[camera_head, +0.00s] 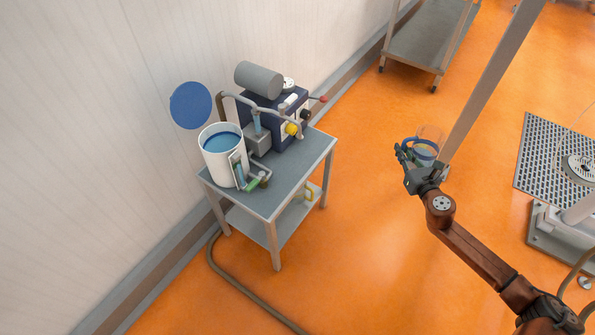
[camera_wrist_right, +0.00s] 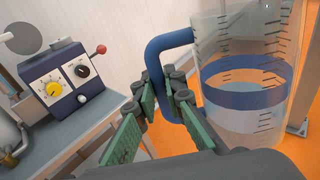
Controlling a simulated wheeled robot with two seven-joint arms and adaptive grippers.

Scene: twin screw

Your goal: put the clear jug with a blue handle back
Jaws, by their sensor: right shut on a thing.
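The clear jug with a blue handle (camera_head: 427,147) is at the end of my right arm, off the floor. In the right wrist view the jug (camera_wrist_right: 245,75) has dark measuring marks, a blue band and what looks like clear liquid inside. It looks roughly upright. My right gripper (camera_head: 412,165) is shut on the jug's blue handle (camera_wrist_right: 158,62). In the right wrist view its green-padded fingers (camera_wrist_right: 163,108) sit around the handle. My left gripper is not in view.
A grey steel table (camera_head: 270,190) at left carries a white bucket (camera_head: 220,165) with blue contents and a dark blue control box (camera_head: 285,115). A blue round lid (camera_head: 190,105) is raised behind the bucket. A steel post (camera_head: 490,85) stands beside the jug. Orange floor lies clear between.

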